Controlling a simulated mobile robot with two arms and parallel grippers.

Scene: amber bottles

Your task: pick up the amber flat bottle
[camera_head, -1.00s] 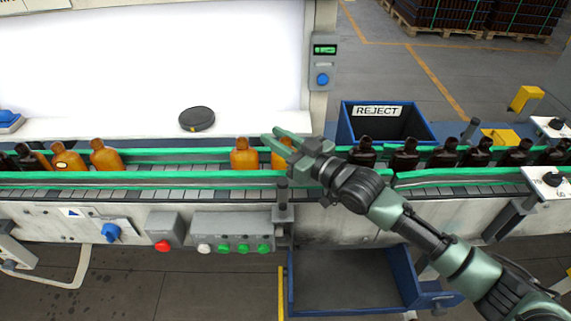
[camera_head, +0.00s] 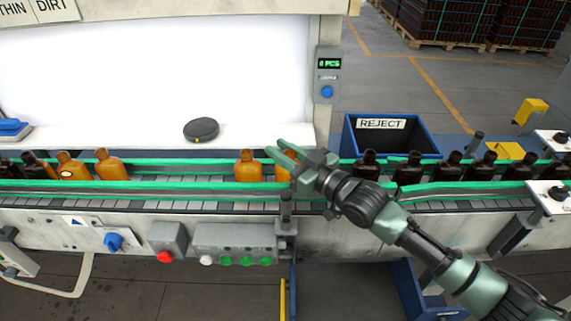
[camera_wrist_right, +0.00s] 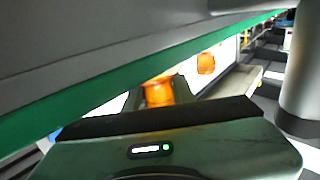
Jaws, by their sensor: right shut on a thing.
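An amber flat bottle (camera_head: 283,171) stands on the conveyor in the head view, mostly hidden behind my right gripper (camera_head: 284,157). My right gripper is shut on this bottle. In the right wrist view the held amber bottle (camera_wrist_right: 158,91) shows just beyond the gripper, partly covered by it. A second amber bottle (camera_head: 248,166) stands just left of it in the head view, apart from the gripper. More amber bottles (camera_head: 108,165) stand farther left on the belt. My left gripper is not in view.
Green guide rails (camera_head: 190,184) run along both sides of the conveyor. Several dark bottles (camera_head: 408,170) stand on the right. A blue REJECT bin (camera_head: 425,143) is behind the belt. A dark round puck (camera_head: 201,129) lies on the white ledge. A button panel (camera_head: 235,240) is on the front.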

